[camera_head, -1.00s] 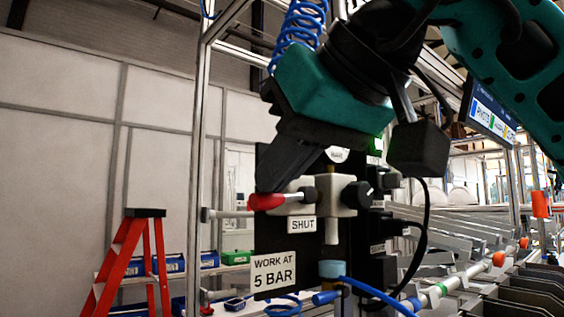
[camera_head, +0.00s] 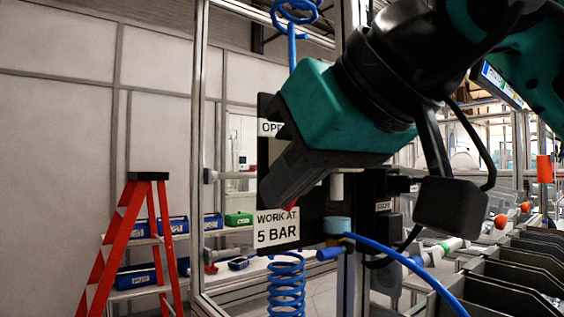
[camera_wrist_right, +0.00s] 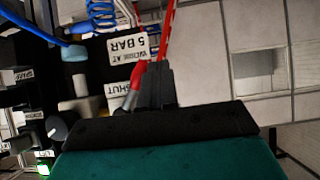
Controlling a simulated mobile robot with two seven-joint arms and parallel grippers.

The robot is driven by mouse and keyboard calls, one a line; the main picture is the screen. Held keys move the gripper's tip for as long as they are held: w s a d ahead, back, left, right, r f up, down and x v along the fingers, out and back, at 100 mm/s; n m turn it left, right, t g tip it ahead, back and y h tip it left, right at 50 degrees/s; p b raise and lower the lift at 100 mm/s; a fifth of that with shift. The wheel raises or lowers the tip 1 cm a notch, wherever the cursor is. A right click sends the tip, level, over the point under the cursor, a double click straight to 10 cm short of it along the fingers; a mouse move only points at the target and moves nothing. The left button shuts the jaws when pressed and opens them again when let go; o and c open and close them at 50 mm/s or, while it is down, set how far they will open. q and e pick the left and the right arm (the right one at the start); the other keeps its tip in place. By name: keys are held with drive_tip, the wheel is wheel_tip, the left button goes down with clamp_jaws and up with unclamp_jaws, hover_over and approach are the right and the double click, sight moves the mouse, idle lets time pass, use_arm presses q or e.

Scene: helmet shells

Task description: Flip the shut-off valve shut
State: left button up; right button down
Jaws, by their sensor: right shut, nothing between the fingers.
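The shut-off valve is on a dark panel (camera_head: 308,228). Its red lever (camera_wrist_right: 133,84) shows in the right wrist view beside my fingertips, slanting between the SHUT label (camera_wrist_right: 118,88) and the WORK AT 5 BAR label. In the head view only a red sliver of it shows under my gripper. My right gripper (camera_head: 268,197) is shut and empty, pointing down-left in front of the valve, and hides most of it. Its fingertips (camera_wrist_right: 160,72) are right against or very close to the lever; contact cannot be told. My left gripper is not in view.
The WORK AT 5 BAR label (camera_head: 276,230) sits low on the panel. A blue coiled hose (camera_head: 286,280) hangs below it. A red stepladder (camera_head: 128,240) stands at left, by shelves of blue bins (camera_head: 172,226). Dark trays (camera_head: 510,275) fill the lower right.

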drive_tip(key=shift+w+d+f+n+t+h, duration=0.35)
drive_tip(key=shift+d+f+n+t+h, duration=0.1)
drive_tip(key=shift+d+f+n+h, duration=0.1)
drive_tip(key=shift+w+d+f+n+t+h, duration=0.3)
drive_tip(key=shift+d+f+n+t+h, duration=0.15)
drive_tip(key=shift+f+n, duration=0.1)
drive_tip(key=shift+w, duration=0.1)
idle(0.6)
drive_tip(key=v, duration=1.3)
drive_tip(key=shift+a+f, duration=0.15)
drive_tip(key=shift+f, duration=0.05)
